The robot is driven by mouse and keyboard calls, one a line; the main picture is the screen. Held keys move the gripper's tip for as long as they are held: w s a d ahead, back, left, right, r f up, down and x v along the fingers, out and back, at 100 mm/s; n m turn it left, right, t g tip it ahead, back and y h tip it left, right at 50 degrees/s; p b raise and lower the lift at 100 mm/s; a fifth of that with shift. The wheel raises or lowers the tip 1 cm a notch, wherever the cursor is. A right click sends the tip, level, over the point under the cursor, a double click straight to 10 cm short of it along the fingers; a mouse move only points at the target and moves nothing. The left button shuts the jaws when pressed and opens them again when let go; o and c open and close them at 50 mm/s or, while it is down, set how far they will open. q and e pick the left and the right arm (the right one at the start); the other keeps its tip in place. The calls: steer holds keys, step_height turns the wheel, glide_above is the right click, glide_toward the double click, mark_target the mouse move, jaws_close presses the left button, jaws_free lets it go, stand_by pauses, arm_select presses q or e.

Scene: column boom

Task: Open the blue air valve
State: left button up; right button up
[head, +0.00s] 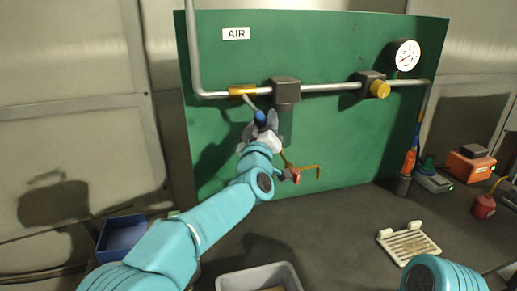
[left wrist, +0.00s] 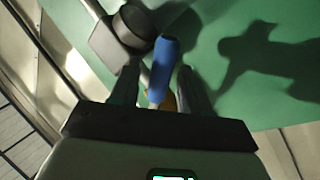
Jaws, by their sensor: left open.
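The blue air valve is a brass body (head: 242,91) on the pipe of the green panel, with a lever ending in a blue grip (head: 261,116). The lever slants down and right from the body, so it lies across the pipe line. My left gripper (head: 262,124) is open at the blue grip. In the left wrist view the blue grip (left wrist: 164,60) stands between the two spread fingers, with a gap on each side. My right gripper is out of view.
A grey block (head: 286,91), a regulator with a yellow knob (head: 380,89) and a gauge (head: 405,55) sit along the pipe. A red-handled part (head: 295,175) is below. On the bench are a blue bin (head: 122,236), grey bin (head: 259,278) and slotted tray (head: 409,243).

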arm_select(q)
steer(key=b+v, duration=0.5)
steer(key=v, duration=1)
steer(key=shift+s+b, duration=0.3)
steer(key=shift+b, duration=0.1)
steer(key=shift+a, duration=0.1)
